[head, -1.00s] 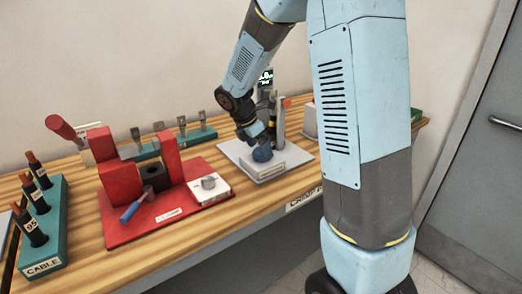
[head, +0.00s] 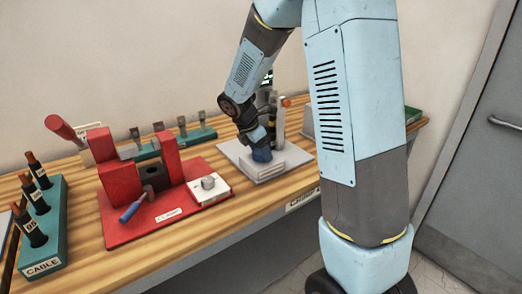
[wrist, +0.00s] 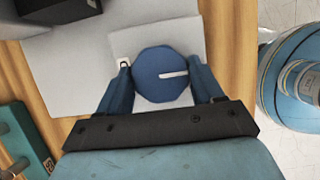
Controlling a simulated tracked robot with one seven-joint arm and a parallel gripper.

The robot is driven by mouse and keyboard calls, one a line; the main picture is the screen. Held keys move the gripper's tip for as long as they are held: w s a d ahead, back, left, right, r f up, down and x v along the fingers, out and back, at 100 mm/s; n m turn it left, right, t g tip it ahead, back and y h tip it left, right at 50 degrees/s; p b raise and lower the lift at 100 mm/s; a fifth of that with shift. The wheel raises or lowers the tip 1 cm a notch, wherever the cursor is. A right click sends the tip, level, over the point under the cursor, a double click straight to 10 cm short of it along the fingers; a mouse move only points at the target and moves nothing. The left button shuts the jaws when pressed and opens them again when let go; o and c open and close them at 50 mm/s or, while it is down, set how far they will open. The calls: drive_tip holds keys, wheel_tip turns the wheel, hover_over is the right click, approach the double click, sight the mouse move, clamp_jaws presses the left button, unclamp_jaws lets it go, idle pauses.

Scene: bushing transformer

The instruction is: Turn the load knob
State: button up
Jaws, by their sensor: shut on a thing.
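The load knob is a blue, faceted round knob (wrist: 155,74) with a white pointer line. In the wrist view the line points to the right. The knob sits on a pale box (wrist: 206,48) on a light grey plate (wrist: 70,68). My gripper (wrist: 160,84) has one finger on each side of the knob and is shut on it. In the head view the knob (head: 261,155) shows below my gripper (head: 258,143), near the middle of the bench; the fingertips are small and partly hidden there.
A red crimping stand (head: 125,185) with a blue-handled tool and a white box with a grey knob (head: 209,190) stands left of the plate. A green cable rack (head: 45,235) is at the far left. A green rack of lugs (head: 190,138) lies behind. A post stands behind the knob.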

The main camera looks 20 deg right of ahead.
drive_tip(key=shift+c, duration=1.1)
drive_tip(key=shift+w+r, duration=0.1)
drive_tip(key=m+g, duration=0.1)
drive_tip(key=m, duration=0.3)
drive_tip(key=shift+w+m+g, duration=0.15)
drive_tip(key=shift+m+g, duration=0.15)
drive_tip(key=shift+g, duration=0.1)
drive_tip(key=m+g, duration=0.1)
drive_tip(key=m, duration=0.4)
drive_tip(key=shift+w+g, duration=0.2)
drive_tip(key=shift+g, duration=0.2)
drive_tip(key=m+y, duration=0.1)
drive_tip(key=m, duration=0.2)
drive_tip(key=m+g, duration=0.1)
drive_tip(key=m, duration=0.1)
drive_tip(key=shift+w+d+m+g+y, duration=0.1)
drive_tip(key=shift+m+g+y, duration=0.2)
drive_tip(key=shift+m+y, duration=0.1)
drive_tip(key=m+y, duration=0.1)
drive_tip(key=m, duration=0.1)
drive_tip(key=m+y, duration=0.1)
drive_tip(key=m, duration=0.2)
drive_tip(key=shift+d+g, duration=0.15)
drive_tip(key=shift+g, duration=0.15)
drive_tip(key=shift+m, duration=0.3)
drive_tip(key=o, duration=1)
